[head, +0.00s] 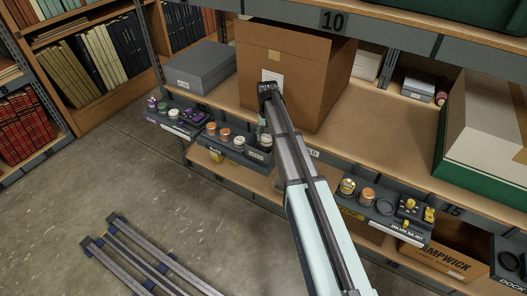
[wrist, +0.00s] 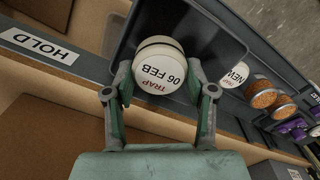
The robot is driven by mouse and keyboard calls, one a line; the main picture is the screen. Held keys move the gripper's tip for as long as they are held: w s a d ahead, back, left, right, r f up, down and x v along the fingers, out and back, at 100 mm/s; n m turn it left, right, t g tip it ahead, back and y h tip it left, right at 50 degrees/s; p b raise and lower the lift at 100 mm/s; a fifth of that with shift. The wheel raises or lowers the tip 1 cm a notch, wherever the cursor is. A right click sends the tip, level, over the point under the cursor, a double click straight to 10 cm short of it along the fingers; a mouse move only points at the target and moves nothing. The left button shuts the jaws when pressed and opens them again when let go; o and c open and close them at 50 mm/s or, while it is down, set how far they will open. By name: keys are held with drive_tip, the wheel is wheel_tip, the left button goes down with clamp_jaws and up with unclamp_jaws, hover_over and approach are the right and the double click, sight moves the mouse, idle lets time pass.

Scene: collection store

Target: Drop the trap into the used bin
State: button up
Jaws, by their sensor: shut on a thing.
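My gripper (wrist: 163,98) is shut on a white round trap (wrist: 160,72) in the wrist view. Its lid reads "TRAP 06 FEB", and a dark band runs around its far side. The trap is over or in a dark grey bin (wrist: 205,22); I cannot tell whether it touches the bin. A second white trap (wrist: 233,75), marked "NEW", is to the right. In the head view my gripper (head: 264,127) is at the right end of the middle-left bin (head: 229,147), partly hidden by my arm. I cannot read a "used" label on any bin.
Jars with orange contents (wrist: 262,94) stand right of the traps. A bin with purple-topped jars (head: 176,122) is at the left. A large brown carton (head: 293,70) stands behind my gripper. Another bin (head: 385,213) holds yellow items at the right. A blue-ended rack (head: 140,258) lies on the floor.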

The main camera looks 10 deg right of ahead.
drive_tip(key=o, duration=1.1)
drive_tip(key=shift+o, duration=0.2)
drive_tip(key=shift+r, duration=0.15)
wheel_tip(320, 180, up, 12)
drive_tip(key=shift+f, duration=0.2)
drive_tip(key=s+f+g, duration=0.2)
drive_tip(key=s+f, duration=1.2)
drive_tip(key=s, duration=0.6)
drive_tip(key=s+f+n+g, duration=0.1)
drive_tip(key=s+f+g, duration=0.1)
drive_tip(key=s+f, duration=1.3)
drive_tip(key=s+f+g, duration=0.2)
drive_tip(key=s+f, duration=1.2)
drive_tip(key=s, duration=1)
drive_tip(key=shift+s+f+n+g, duration=0.2)
drive_tip(key=shift+s+n+g, duration=0.15)
drive_tip(key=shift+n+g, duration=0.05)
